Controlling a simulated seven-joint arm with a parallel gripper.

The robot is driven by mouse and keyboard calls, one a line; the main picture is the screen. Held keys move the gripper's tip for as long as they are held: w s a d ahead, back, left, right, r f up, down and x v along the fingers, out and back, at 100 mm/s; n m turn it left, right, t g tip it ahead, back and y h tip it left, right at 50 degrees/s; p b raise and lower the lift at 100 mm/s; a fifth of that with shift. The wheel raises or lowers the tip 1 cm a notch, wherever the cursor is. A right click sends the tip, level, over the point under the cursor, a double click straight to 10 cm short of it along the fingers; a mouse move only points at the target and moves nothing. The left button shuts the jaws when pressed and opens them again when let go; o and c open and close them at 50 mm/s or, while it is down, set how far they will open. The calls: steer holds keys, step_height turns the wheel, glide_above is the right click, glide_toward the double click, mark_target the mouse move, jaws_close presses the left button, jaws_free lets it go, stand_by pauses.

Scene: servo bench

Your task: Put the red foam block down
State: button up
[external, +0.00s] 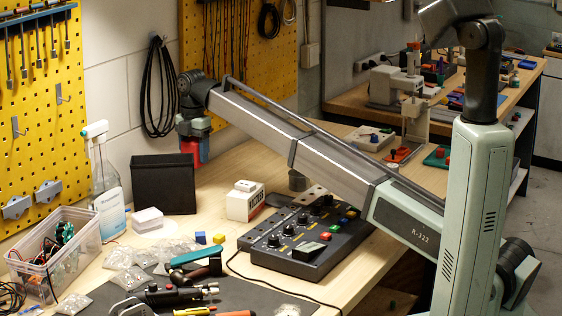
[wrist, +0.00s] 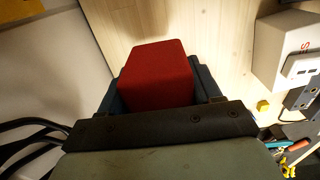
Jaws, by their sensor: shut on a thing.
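The red foam block (wrist: 153,77) is between the jaws of my gripper (wrist: 155,95) in the wrist view, with bare wood bench beyond it. My gripper is shut on it. The block is held in the air, apart from the bench.
A black box (external: 160,185) stands at the back, close to my gripper. A white box (external: 244,203) and a control panel (external: 310,240) are to the right. Small yellow and blue blocks (external: 218,238), bags and tools lie in front. Bare bench (external: 222,180) shows between the boxes.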

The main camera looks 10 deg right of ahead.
mark_target(194, 140)
steer(key=shift+f, duration=3.95)
steer(key=shift+f, duration=0.2)
steer(key=o, duration=1)
steer(key=shift+o, duration=0.2)
steer(key=shift+r, duration=0.2)
step_height(194, 140, up, 12)
